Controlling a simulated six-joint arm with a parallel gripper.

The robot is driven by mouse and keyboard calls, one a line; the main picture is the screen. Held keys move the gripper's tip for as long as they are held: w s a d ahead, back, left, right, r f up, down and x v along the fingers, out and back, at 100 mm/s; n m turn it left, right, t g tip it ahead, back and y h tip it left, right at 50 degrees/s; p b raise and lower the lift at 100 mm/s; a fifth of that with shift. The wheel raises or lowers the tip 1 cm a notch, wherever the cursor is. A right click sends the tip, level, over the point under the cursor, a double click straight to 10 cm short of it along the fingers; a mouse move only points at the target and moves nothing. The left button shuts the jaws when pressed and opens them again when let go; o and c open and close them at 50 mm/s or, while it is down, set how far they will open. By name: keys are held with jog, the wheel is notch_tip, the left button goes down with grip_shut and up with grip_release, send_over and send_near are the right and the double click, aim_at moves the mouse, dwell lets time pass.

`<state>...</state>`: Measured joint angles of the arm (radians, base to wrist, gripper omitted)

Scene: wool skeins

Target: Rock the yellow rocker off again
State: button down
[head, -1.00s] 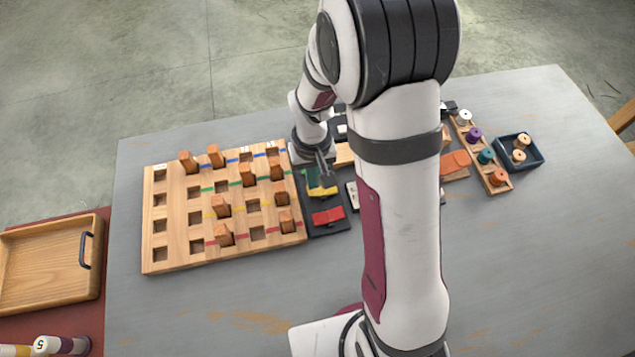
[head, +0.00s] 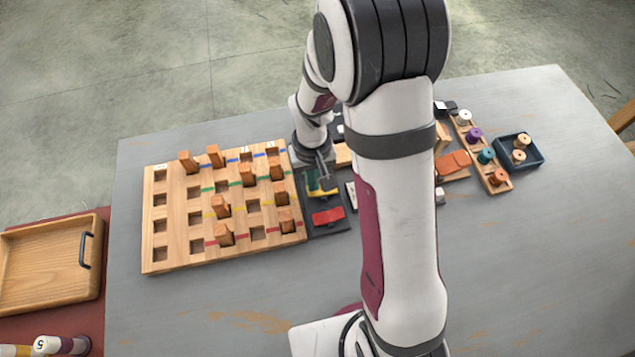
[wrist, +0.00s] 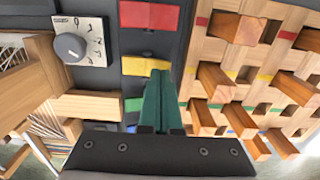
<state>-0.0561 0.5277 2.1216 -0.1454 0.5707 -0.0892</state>
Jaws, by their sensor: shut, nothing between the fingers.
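The yellow rocker (wrist: 140,66) sits in a dark panel between a red rocker (wrist: 150,16) and a green rocker (wrist: 133,104) in the wrist view. In the head view the yellow rocker (head: 320,193) shows partly behind my gripper (head: 326,184). My gripper (wrist: 160,74) is shut and empty, with its tips at the yellow rocker's right part. I cannot tell whether the tips touch it. The fingers hide part of the panel, and I cannot tell which way the yellow rocker is tilted.
A wooden board (head: 170,258) with square holes and several upright wooden pegs stands close beside the panel. A white plate with a grey dial (wrist: 70,47) lies on the panel's other side. My arm hides the table's middle in the head view. The front of the table (head: 200,310) is clear.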

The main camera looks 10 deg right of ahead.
jog(key=shift+f, duration=0.55)
notch_tip(320, 180, up, 6)
jog(key=shift+r, duration=0.5)
dwell(0.4)
jog(key=s+r+m+y, duration=0.1)
jog(key=s+r, duration=0.4)
jog(key=s, duration=0.5)
jog(key=s+a+r+m, duration=0.1)
jog(key=s+r+m, duration=0.3)
jog(key=s, duration=0.6)
notch_tip(320, 180, up, 2)
jog(key=shift+s+a+r+m+y, duration=0.15)
jog(key=shift+s+a+m+y, duration=0.15)
jog(key=shift+s+y, duration=0.1)
